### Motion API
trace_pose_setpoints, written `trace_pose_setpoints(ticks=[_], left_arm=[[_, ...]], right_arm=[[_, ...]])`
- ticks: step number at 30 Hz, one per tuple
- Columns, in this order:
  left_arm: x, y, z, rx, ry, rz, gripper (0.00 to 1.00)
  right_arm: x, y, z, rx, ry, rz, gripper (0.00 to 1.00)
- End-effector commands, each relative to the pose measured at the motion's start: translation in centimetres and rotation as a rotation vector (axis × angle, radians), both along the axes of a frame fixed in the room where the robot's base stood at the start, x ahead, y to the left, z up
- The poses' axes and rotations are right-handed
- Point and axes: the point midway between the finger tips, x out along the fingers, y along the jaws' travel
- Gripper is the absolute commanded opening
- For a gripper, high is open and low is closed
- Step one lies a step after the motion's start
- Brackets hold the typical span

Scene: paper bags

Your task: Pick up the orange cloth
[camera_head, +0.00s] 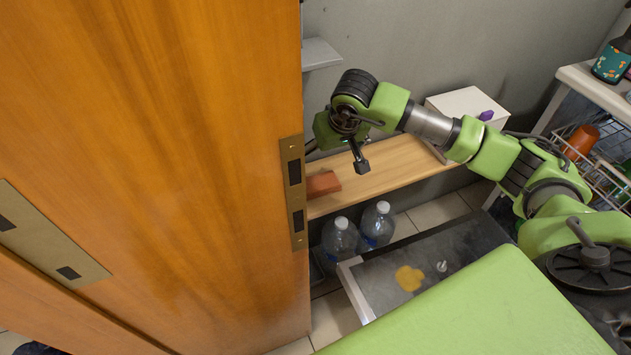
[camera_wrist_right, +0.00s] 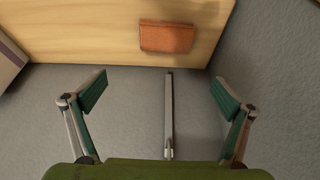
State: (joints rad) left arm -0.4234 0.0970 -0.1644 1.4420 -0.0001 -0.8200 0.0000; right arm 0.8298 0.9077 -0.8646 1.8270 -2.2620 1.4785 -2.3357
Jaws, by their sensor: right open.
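The orange cloth (camera_head: 323,183) looks like a flat, folded, reddish-orange block. It lies on the wooden shelf (camera_head: 400,165), partly hidden behind the door edge in the head view. In the right wrist view the orange cloth (camera_wrist_right: 167,37) lies whole near the edge of the shelf (camera_wrist_right: 75,30). My right gripper (camera_head: 361,166) is above the shelf, to the right of the cloth in the head view. In the right wrist view my right gripper (camera_wrist_right: 159,93) is open and empty, its two fingers spread apart, not touching the cloth. My left gripper is not in view.
A large wooden door (camera_head: 150,150) fills the left side, close to my right gripper. Two clear bottles (camera_head: 339,238) stand below the shelf. A white box (camera_head: 468,105) is at the shelf's right. A dark-topped table (camera_head: 385,275) with a yellow patch (camera_head: 409,278) is in front.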

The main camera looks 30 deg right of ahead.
Motion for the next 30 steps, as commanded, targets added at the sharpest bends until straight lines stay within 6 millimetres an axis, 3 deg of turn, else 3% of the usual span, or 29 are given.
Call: trace_pose_setpoints(ticks=[3,9,17,24,30], left_arm=[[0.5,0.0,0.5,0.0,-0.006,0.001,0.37],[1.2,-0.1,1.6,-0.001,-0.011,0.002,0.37],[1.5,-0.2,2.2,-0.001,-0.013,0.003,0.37],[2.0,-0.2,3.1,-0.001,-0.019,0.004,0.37],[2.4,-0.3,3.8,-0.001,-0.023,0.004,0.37]], right_arm=[[0.7,0.1,-2.6,0.004,0.007,-0.003,0.96],[2.2,0.0,-5.9,0.007,0.005,-0.003,0.96],[2.8,0.1,-7.8,0.007,0.005,-0.003,0.96],[3.7,0.6,-11.2,0.008,0.005,-0.005,0.96],[4.2,0.5,-12.2,0.006,0.003,-0.004,0.96]])
